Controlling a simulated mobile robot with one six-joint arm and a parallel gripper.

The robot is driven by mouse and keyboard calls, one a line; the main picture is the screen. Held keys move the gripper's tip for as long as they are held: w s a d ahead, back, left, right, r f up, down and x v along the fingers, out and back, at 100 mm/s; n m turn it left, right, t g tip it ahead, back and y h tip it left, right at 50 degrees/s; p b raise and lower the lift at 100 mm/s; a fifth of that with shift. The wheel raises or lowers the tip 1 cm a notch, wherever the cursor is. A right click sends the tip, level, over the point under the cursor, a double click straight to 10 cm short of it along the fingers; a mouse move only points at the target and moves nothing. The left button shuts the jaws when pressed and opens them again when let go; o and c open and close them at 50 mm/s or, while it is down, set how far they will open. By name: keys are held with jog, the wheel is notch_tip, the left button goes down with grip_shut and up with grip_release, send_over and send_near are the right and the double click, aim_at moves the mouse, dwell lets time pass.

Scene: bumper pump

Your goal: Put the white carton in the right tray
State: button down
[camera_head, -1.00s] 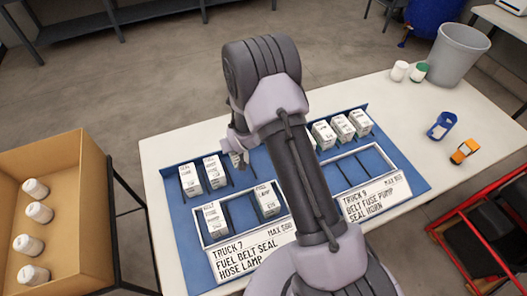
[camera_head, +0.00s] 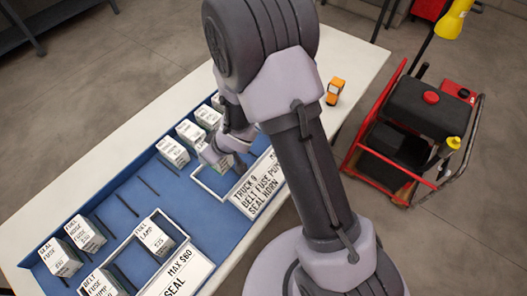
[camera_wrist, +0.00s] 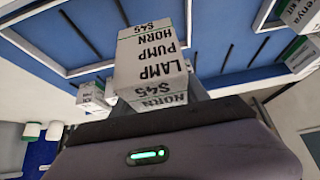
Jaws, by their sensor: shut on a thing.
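My gripper (camera_head: 225,152) is shut on a white carton (camera_wrist: 152,62), which reads HORN, PUMP, LAMP and $45 in the wrist view. In the head view my gripper and part of the carton are over the white-framed right tray (camera_head: 203,184), labelled TRUCK 9. The carton's height above the tray floor cannot be told. My arm hides part of this tray. The left tray (camera_head: 118,246) holds a FUEL LAMP carton (camera_head: 154,237) and a FUSE/BELT carton (camera_head: 101,284).
Several cartons (camera_head: 172,152) stand in a row behind the right tray. Two more (camera_head: 85,234) stand behind the left tray.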

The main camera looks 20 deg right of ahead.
jog(key=shift+a+f, duration=0.1)
jog(key=shift+f, duration=0.1)
jog(key=f+b, duration=0.1)
jog(key=f, duration=0.2)
jog(key=f+b, duration=0.2)
jog(key=f, duration=0.1)
jog(key=f+b, duration=0.1)
jog(key=f, duration=0.2)
jog(key=shift+a+f+b, duration=0.25)
jog(key=shift+f+b, duration=0.05)
jog(key=shift+f, duration=0.2)
jog(key=c, duration=0.6)
grip_release()
jog(key=shift+r, duration=0.1)
